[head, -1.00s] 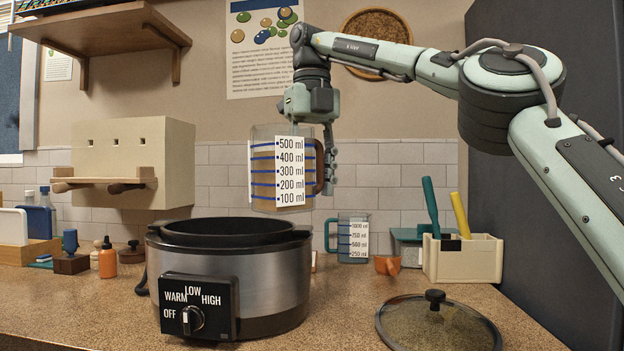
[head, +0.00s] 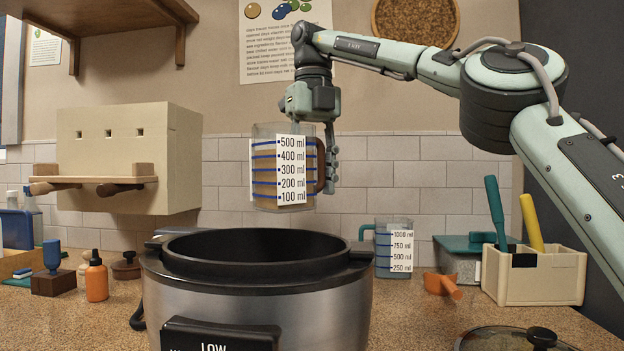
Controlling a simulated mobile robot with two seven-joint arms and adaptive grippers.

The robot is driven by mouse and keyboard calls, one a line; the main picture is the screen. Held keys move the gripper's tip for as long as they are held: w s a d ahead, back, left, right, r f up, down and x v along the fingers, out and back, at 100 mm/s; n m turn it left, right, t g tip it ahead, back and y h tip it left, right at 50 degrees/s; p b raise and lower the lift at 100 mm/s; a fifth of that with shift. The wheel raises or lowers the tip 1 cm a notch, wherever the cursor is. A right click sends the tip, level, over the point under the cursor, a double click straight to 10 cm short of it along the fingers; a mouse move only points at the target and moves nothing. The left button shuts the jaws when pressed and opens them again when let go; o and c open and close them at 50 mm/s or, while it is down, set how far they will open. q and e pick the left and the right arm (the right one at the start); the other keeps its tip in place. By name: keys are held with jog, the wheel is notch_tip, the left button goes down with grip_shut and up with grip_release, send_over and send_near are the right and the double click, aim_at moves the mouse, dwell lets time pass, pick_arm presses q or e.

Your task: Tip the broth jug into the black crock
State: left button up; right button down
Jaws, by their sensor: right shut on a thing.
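The broth jug (head: 265,175) is a clear measuring jug with blue lines, a white scale up to 500 ml and brownish contents. It is upright in the air, above the back right part of the crock's opening in the picture. My right gripper (head: 332,165) is shut on the jug's brown handle at its right side. The black crock (head: 255,270) sits in a silver slow cooker (head: 255,305) with its top open; its floor is hidden. My left gripper is not in view.
A second measuring jug (head: 394,248) with a teal handle stands at the back, right of the cooker. An orange scoop (head: 442,286), a cream utensil box (head: 535,275) and a glass lid (head: 515,340) are further right. An orange bottle (head: 96,278) stands left.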

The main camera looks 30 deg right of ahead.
aim_at(324, 153)
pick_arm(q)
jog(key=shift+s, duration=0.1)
pick_arm(e)
jog(key=shift+s+r, duration=0.15)
jog(key=shift+d+r, duration=0.1)
jog(key=shift+d+r+h, duration=0.3)
jog(key=shift+r+h, duration=0.1)
jog(key=shift+h, duration=0.3)
jog(key=shift+w+d+r+h+b, duration=0.25)
jog(key=shift+r+h+b, duration=0.15)
jog(key=shift+h, duration=0.1)
jog(key=shift+d+r+t+h, duration=0.25)
jog(key=shift+r+t+h, duration=0.05)
jog(key=shift+h, duration=0.1)
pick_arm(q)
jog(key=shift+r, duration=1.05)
pick_arm(e)
jog(key=shift+d+r+h, duration=0.25)
jog(key=shift+r+h, duration=0.25)
jog(key=shift+r, duration=0.05)
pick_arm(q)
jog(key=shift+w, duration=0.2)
pick_arm(e)
jog(key=shift+r, duration=0.15)
jog(key=shift+d+r+t+h, duration=0.1)
jog(key=shift+r+t+h, duration=0.15)
jog(key=shift+h, duration=0.25)
